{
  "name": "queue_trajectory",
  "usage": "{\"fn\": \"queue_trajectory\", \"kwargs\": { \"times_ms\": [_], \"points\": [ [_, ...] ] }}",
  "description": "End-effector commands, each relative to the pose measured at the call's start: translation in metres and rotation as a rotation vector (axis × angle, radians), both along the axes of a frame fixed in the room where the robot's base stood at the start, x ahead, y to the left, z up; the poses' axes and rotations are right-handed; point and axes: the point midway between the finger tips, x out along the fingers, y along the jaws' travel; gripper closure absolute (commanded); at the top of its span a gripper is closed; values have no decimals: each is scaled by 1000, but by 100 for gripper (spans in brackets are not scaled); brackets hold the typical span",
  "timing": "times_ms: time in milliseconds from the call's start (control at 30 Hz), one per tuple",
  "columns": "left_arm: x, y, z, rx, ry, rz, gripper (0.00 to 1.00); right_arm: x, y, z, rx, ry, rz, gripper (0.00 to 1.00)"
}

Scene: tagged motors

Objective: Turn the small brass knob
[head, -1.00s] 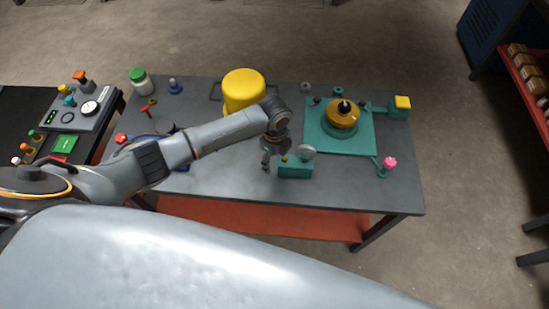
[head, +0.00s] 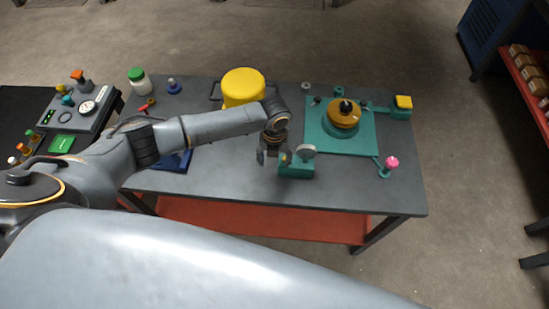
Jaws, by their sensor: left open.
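A small teal block (head: 297,171) stands near the front middle of the grey table, with a pale grey disc (head: 306,152) at its top right. The small brass knob (head: 287,158) is at the block's top left; only a bit of it shows past my finger. My left gripper (head: 272,158) points down at the block's left end, its fingers apart. One finger is left of the block and the other is close to the knob. I cannot tell whether it touches the knob. My right gripper is out of view.
A teal plate (head: 360,142) with a brass-coloured round housing (head: 341,119) lies to the right. A yellow drum (head: 243,85) stands behind my forearm. The table's front right is clear.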

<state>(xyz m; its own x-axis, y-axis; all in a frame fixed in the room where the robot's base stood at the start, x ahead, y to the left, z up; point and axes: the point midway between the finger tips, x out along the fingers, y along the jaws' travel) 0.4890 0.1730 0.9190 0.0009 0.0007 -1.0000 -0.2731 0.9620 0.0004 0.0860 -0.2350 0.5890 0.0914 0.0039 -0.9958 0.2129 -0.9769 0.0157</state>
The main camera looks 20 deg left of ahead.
Motion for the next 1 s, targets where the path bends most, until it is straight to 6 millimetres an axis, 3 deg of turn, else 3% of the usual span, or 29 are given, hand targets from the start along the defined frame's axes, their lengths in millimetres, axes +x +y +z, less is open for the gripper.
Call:
{"fn": "queue_trajectory", "kwargs": {
  "times_ms": [200, 1000],
  "points": [
    [0, 0, -23, 0, 1, 2, 38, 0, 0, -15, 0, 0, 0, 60],
    [-1, 1, -30, 3, 3, 3, 38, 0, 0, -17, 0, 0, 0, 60]
  ]
}}
